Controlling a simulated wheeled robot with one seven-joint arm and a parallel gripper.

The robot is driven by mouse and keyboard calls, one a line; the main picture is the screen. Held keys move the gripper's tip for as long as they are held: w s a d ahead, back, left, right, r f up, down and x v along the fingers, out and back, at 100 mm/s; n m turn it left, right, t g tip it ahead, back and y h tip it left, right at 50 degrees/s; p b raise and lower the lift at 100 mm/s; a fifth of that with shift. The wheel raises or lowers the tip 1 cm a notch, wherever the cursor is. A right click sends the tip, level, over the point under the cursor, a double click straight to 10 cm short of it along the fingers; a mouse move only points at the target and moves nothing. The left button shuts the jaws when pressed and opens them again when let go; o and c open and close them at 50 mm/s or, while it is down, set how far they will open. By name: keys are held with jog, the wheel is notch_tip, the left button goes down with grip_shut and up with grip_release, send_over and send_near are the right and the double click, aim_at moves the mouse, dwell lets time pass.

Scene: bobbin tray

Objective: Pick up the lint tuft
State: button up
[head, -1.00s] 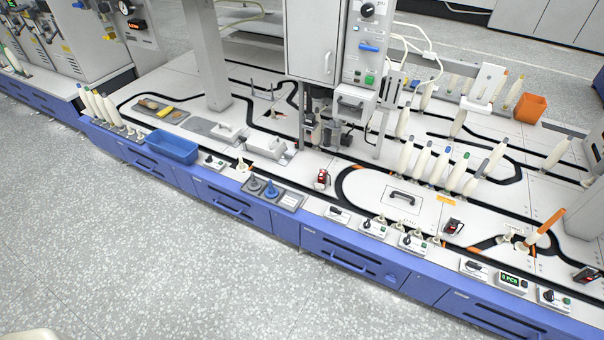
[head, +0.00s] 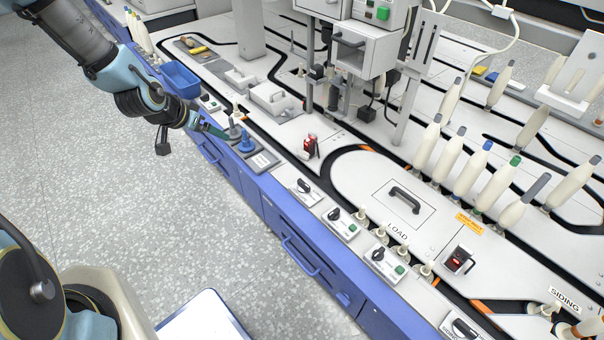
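I cannot make out a lint tuft for certain in the head view; anything that small is too fine to tell from the pale deck. My gripper (head: 212,129) is at the upper left, at the end of my blue and grey arm. It is over the front edge of the machine deck, just left of a grey cone (head: 234,131) and a blue cone (head: 246,143) on a grey plate. Its fingers are small and seen from the side, so their opening does not show.
A blue bin (head: 181,80) stands behind my gripper at the deck's edge. A red device (head: 310,147) stands on the deck. Several upright bobbins (head: 471,166) are at the right. Blue drawer fronts (head: 290,245) line the machine, with open speckled floor in front.

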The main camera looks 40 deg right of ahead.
aim_at(301, 154)
jog(key=s+d+f+m+h+b, duration=0.1)
jog(key=s+d+f+b, duration=0.1)
jog(key=d+f, duration=0.3)
jog(key=s+d+f+m+h+b, duration=0.1)
jog(key=s+d+f+h+b, duration=0.1)
jog(key=d+f, duration=0.4)
jog(key=s+d+f+g+h+b, duration=0.1)
jog(key=s+d+f+h+b, duration=0.1)
jog(key=s+d+f+b, duration=0.2)
jog(key=shift+d+f+m+b, duration=0.4)
jog(key=shift+d+f+b, duration=0.4)
jog(key=shift+b, duration=0.25)
jog(key=b+x, duration=0.1)
jog(key=x, duration=0.4)
jog(key=shift+s+d+r, duration=0.15)
jog(key=shift+d, duration=0.1)
jog(key=b+x, duration=0.1)
jog(key=x, duration=0.1)
jog(key=b+x, duration=0.2)
jog(key=x, duration=0.1)
jog(key=shift+w+d, duration=0.25)
jog(key=shift+d, duration=0.15)
grip_shut()
